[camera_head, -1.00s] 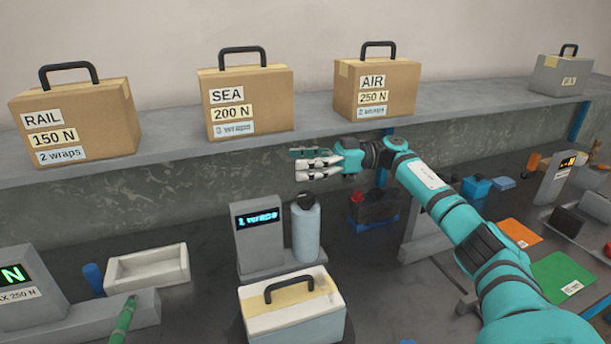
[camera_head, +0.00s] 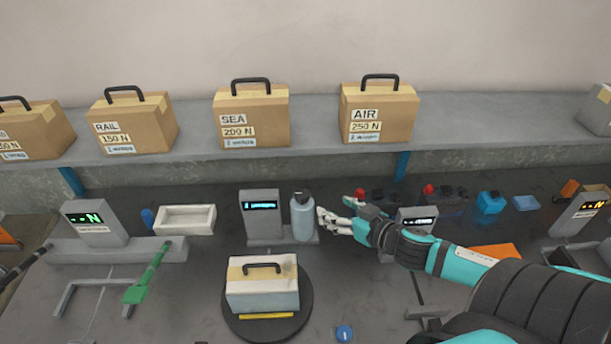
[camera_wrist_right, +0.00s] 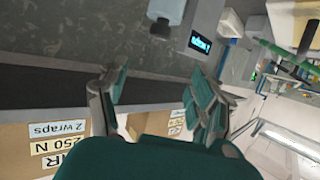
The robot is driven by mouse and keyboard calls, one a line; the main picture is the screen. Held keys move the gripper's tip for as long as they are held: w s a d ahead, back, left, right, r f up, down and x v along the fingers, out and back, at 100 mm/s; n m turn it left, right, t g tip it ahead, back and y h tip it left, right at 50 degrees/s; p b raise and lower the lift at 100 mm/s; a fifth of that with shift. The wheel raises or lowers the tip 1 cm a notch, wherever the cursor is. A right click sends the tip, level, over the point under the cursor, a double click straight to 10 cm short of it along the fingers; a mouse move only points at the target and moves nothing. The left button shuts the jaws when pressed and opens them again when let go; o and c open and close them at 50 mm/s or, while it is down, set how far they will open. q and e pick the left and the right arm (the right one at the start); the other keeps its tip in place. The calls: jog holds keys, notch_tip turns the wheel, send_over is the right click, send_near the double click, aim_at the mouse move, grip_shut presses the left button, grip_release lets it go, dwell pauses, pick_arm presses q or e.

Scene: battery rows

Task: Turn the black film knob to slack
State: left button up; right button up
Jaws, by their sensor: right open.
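The black film knob (camera_head: 301,196) sits on top of an upright pale blue film roll (camera_head: 303,220), beside a grey post with a lit display (camera_head: 261,213). The right wrist view shows the black knob (camera_wrist_right: 160,29) on the pale blue roll (camera_wrist_right: 169,9) at the top, beyond my fingertips. My right gripper (camera_head: 323,220) is open and empty, just right of the roll in the head view; whether it touches the roll is unclear. In the wrist view its fingers (camera_wrist_right: 155,86) are spread apart. My left gripper is not in view.
A white case with a black handle (camera_head: 262,289) stands on a dark turntable (camera_head: 308,315) in front. A green lever (camera_head: 145,280) and a white tray (camera_head: 186,220) are at left. Labelled cartons (camera_head: 251,122) line the shelf behind. Dark units with red tops (camera_head: 378,200) stand behind my right gripper.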

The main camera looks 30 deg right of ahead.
jog(key=s, duration=0.1)
send_near(304, 193)
jog(key=shift+g+h, duration=0.3)
jog(key=p+x, duration=0.1)
jog(key=x, duration=0.2)
jog(key=p+x, duration=0.1)
jog(key=x, duration=0.2)
jog(key=p+x, duration=0.1)
jog(key=x, duration=0.2)
jog(key=shift+w+a+r, duration=0.25)
jog(key=shift+a, duration=0.1)
jog(key=shift+w+f, duration=0.3)
jog(key=shift+w, duration=0.2)
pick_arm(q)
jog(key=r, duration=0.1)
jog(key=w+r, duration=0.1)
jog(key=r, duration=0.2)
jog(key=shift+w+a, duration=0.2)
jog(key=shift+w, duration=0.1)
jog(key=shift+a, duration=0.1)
pick_arm(e)
jog(key=shift+c, duration=0.5)
jog(key=c, duration=1.1)
jog(key=shift+y, duration=0.4)
